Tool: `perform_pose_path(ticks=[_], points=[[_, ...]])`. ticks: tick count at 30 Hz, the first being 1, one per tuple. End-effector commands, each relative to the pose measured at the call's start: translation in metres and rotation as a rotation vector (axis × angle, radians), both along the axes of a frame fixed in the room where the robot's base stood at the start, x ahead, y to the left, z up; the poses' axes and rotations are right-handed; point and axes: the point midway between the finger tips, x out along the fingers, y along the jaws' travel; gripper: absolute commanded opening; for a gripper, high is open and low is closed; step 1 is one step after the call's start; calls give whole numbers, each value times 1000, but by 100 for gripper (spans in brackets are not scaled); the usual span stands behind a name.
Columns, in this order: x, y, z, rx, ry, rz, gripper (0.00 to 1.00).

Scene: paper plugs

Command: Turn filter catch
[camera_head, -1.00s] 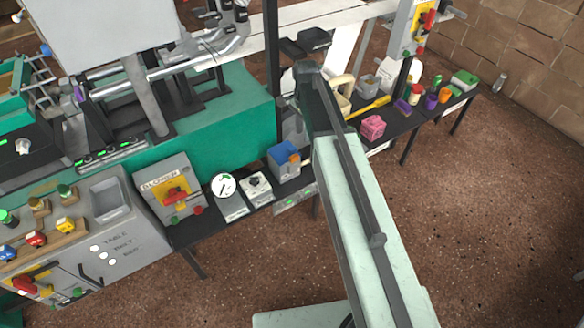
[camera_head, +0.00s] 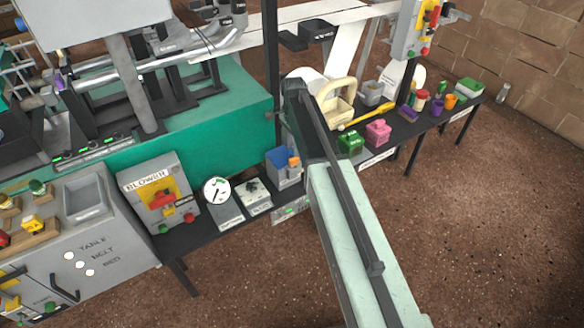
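I cannot make out the filter catch for certain; nothing in view is readable as a filter label. My arm reaches from the bottom right up toward the bench, pale green and then dark grey. Its dark upper end stands in front of the black bench, to the left of a cream body with a loop handle (camera_head: 338,100). My gripper's fingers do not show; they are out of view or hidden by the arm. The arm also covers part of the bench behind it.
The bench (camera_head: 398,135) holds a yellow tool (camera_head: 367,117), a green box (camera_head: 350,142), a pink box (camera_head: 378,132) and small coloured containers. Left of the arm are a blue bin (camera_head: 284,166), a round gauge (camera_head: 216,190) and the BLOWER panel (camera_head: 160,200). The floor (camera_head: 490,220) at right is clear.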

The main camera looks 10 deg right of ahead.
Motion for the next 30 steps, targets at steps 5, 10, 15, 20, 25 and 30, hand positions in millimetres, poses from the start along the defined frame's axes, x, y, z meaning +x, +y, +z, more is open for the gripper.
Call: perform_pose_path(ticks=[5,10,15,20,25,30], points=[[0,0,-22,0,0,0,35],[0,0,-20,0,0,0,35],[0,0,-21,0,0,0,35],[0,-1,-28,0,0,-1,35],[0,-1,-39,0,0,-1,35],[0,-1,-49,0,0,-1,35]])
